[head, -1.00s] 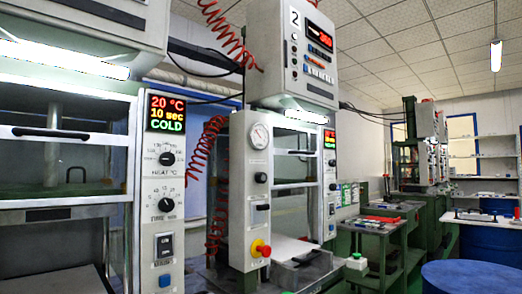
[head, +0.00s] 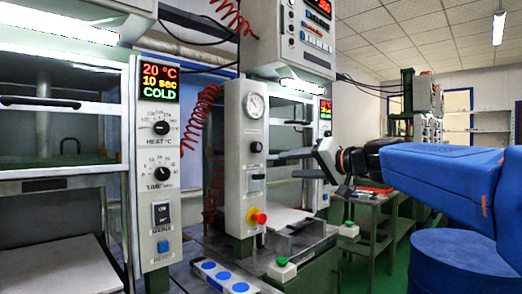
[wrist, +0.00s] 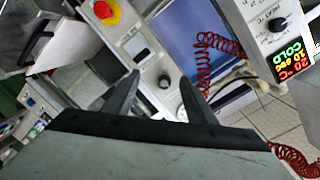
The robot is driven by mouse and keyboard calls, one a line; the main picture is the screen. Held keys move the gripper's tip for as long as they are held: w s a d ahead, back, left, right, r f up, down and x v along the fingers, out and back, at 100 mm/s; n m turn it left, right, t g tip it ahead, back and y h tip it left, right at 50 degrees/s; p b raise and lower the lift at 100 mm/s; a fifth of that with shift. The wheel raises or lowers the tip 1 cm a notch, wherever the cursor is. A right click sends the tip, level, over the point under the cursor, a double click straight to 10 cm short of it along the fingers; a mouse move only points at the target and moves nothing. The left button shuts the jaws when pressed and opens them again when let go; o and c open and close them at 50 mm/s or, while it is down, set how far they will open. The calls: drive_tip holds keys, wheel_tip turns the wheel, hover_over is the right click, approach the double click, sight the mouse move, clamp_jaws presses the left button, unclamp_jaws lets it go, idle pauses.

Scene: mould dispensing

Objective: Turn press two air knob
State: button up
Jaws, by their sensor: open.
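Press two's narrow light-grey panel (head: 232,185) stands mid-picture in the head view. Its small round black air knob (head: 256,147) sits below the white dial gauge (head: 253,101) and above a black switch (head: 256,173). My gripper (head: 284,164) is open and empty, just right of the panel, with its fingers pointing left towards it. In the wrist view the knob (wrist: 164,81) shows between the tips of my open gripper (wrist: 159,77). The fingers do not appear to touch it; the exact gap cannot be told.
A red emergency button (head: 258,218) sits low on the panel. Another press's control panel (head: 158,200) stands at the left. Coiled red hoses (head: 200,120) hang between them. A box with blue buttons (head: 222,277) and a green button (head: 281,262) are in front.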

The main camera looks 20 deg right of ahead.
drive_tip(key=t, duration=0.1)
approach(259, 147)
drive_tip(key=x, duration=0.9)
idle(0.3)
drive_tip(key=shift+m, duration=0.3)
drive_tip(key=c, duration=1)
